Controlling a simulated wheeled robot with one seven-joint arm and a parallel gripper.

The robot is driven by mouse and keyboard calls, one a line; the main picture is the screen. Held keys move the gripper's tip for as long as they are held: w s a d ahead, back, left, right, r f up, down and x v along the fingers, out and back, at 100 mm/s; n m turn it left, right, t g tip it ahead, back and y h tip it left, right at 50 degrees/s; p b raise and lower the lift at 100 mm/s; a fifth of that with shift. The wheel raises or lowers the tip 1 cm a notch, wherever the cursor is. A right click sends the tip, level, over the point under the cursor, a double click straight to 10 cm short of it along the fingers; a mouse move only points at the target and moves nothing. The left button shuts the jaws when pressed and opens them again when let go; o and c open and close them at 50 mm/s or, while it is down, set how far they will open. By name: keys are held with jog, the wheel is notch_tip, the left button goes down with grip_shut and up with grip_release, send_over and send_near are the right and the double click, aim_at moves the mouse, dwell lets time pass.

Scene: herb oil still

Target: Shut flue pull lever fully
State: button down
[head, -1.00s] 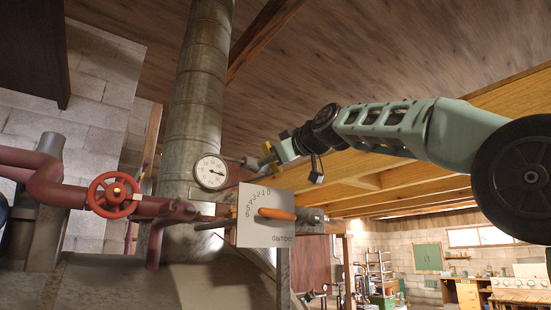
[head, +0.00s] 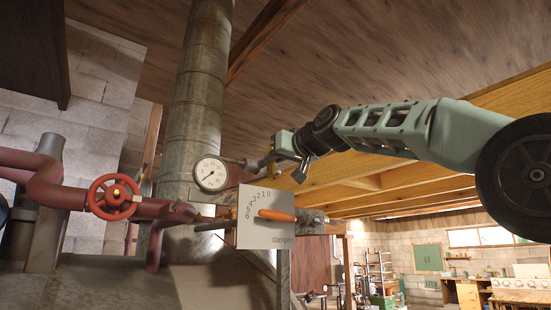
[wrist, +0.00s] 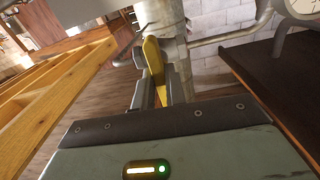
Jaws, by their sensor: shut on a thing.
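The flue pull lever has a yellow handle (wrist: 153,62), seen upright between my fingers in the wrist view. In the head view the handle (head: 269,164) is small and partly hidden by my gripper, beside the flue pipe (head: 198,100). A thin metal rod runs from the pipe toward it. My gripper (wrist: 157,88) is shut on the handle, with one finger on each side. In the head view my gripper (head: 274,156) is right of the pipe, above the damper plate. How far the lever is pulled cannot be told.
A round gauge (head: 210,174) is on the pipe, left of my gripper. The damper plate (head: 258,236) with an orange lever (head: 277,215) stands just below. A red valve wheel (head: 113,197) is at left. Open room lies to the right, under the ceiling beams.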

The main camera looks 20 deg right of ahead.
dwell(0.4)
jog(key=c, duration=1.5)
grip_release()
jog(key=shift+o, duration=0.2)
jog(key=shift+s, duration=0.1)
jog(key=b+v, duration=0.8)
jog(key=v, duration=0.9)
jog(key=shift+b, duration=0.4)
jog(key=shift+s, duration=0.1)
